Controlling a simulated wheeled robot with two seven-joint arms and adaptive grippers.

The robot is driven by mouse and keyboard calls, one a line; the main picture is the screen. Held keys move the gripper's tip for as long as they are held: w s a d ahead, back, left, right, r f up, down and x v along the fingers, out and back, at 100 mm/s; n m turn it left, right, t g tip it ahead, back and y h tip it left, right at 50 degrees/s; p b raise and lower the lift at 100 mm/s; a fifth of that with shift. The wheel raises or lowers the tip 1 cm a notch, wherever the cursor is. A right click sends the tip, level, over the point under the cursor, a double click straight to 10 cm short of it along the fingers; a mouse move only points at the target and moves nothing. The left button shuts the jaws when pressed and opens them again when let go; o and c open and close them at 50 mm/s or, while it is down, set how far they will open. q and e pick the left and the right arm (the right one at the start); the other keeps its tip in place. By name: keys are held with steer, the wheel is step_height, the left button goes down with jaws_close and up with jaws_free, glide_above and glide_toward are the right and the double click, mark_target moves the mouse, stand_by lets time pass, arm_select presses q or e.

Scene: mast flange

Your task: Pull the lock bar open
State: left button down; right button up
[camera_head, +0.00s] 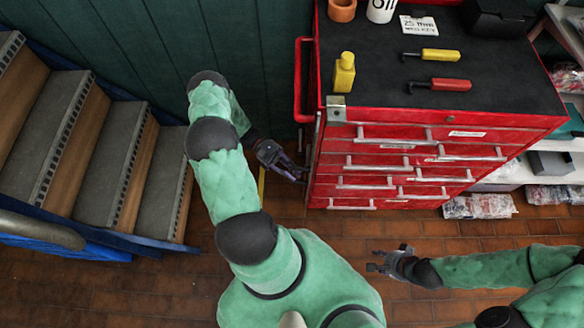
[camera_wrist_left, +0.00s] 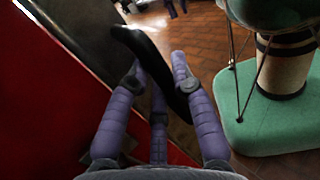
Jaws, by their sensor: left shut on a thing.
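The red tool cabinet (camera_head: 440,160) has a narrow grey lock bar (camera_head: 315,150) running down its left front edge. My left gripper (camera_head: 298,174) is low beside this edge. In the left wrist view, my left gripper (camera_wrist_left: 155,75) is shut around a black curved handle (camera_wrist_left: 150,58), which passes between its purple fingers. A grey strip (camera_wrist_left: 85,35) runs behind the handle along the red cabinet side. How the handle joins the bar is hidden. My right gripper (camera_head: 380,260) is empty above the floor in front of the cabinet, its fingers apart.
A red side rail (camera_head: 300,80) sticks out left. Stairs (camera_head: 95,150) stand at the left. Tiled floor (camera_head: 440,235) in front is clear.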

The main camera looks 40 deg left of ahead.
stand_by(0.4)
arm_select(q)
steer(key=c, duration=1)
jaws_free()
steer(key=shift+c, duration=0.2)
steer(key=shift+a, duration=0.1)
steer(key=a, duration=1.1)
steer(key=shift+s+a, duration=0.2)
steer(key=shift+a, duration=0.2)
